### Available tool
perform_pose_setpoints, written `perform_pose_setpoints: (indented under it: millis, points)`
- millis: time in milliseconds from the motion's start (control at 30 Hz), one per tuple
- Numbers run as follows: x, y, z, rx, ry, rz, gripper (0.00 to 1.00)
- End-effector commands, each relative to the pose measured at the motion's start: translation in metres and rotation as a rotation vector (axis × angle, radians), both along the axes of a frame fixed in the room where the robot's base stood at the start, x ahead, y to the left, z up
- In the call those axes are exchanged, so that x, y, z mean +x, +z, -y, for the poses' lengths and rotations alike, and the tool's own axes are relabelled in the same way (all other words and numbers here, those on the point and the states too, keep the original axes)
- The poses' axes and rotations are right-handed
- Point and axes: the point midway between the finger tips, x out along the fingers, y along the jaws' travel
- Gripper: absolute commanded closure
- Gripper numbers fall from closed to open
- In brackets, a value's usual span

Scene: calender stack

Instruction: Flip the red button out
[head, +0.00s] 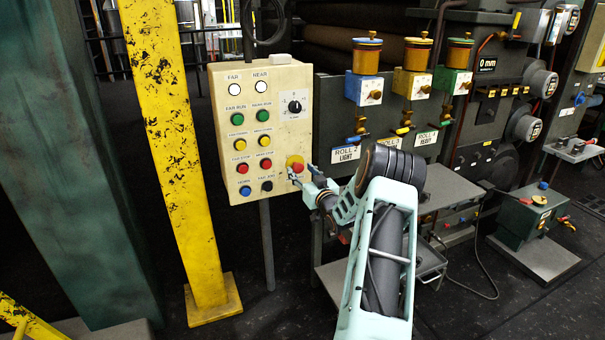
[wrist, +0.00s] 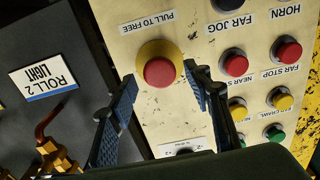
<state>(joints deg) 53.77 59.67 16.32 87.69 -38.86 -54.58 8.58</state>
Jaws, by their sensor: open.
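The red mushroom button (head: 298,168) sits in a yellow collar at the lower right of the cream control panel (head: 220,100). In the wrist view the red button (wrist: 159,72) is seen nearly face-on, beside a label reading "PULL TO FREE", which appears upside down. My gripper (head: 300,173) is at the panel's lower right. In the wrist view my gripper (wrist: 163,80) is open, with one blue-padded finger on each side of the button and collar. Gaps show between the fingertips and the red cap. Fingertip depth relative to the cap is hard to tell.
Other panel buttons are close by, including a red far stop button (wrist: 289,52) and a black far jog button (wrist: 231,28). A rotary knob (head: 295,106) sits above. A yellow post (head: 165,130) stands left of the panel. Roll valves (head: 368,88) stand to the right.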

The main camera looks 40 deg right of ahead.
Motion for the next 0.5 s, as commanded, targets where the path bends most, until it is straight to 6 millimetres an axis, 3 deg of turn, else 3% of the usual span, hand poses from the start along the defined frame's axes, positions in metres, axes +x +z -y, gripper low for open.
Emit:
perform_pose_setpoints:
  millis: [233,500]
  points:
    - [-0.016,0.002,-0.003,-0.001,-0.001,0.001,0.55]
    - [-0.064,0.000,-0.015,0.000,-0.001,-0.002,0.55]
